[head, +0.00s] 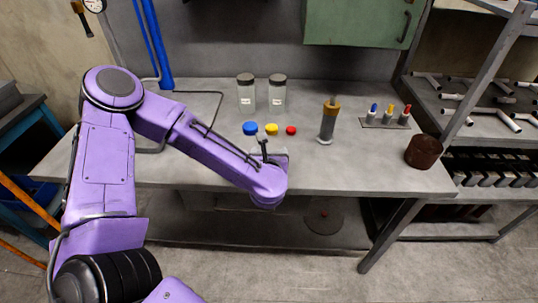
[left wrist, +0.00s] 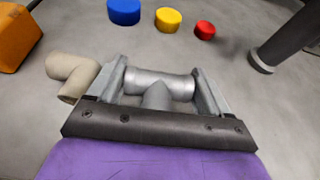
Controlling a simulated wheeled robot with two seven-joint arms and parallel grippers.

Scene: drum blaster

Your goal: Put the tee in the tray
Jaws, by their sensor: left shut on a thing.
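The grey metal tee (left wrist: 160,82) lies between the two fingers of my left gripper (left wrist: 160,72) in the left wrist view, its cross-bar running from finger to finger. The fingers are shut on it, close above the grey bench. In the head view my left gripper (head: 266,150) is over the front part of the bench, mostly hidden by my purple wrist, and the tee cannot be made out there. I cannot pick out a tray for certain; a small flat grey base (head: 385,123) with several coloured-tipped pieces stands at the right of the bench. My right gripper is out of view.
A beige elbow fitting (left wrist: 72,75) lies beside my left finger, with an orange block (left wrist: 15,38) farther left. Blue (head: 250,128), yellow (head: 271,129) and red (head: 291,131) discs lie beyond.

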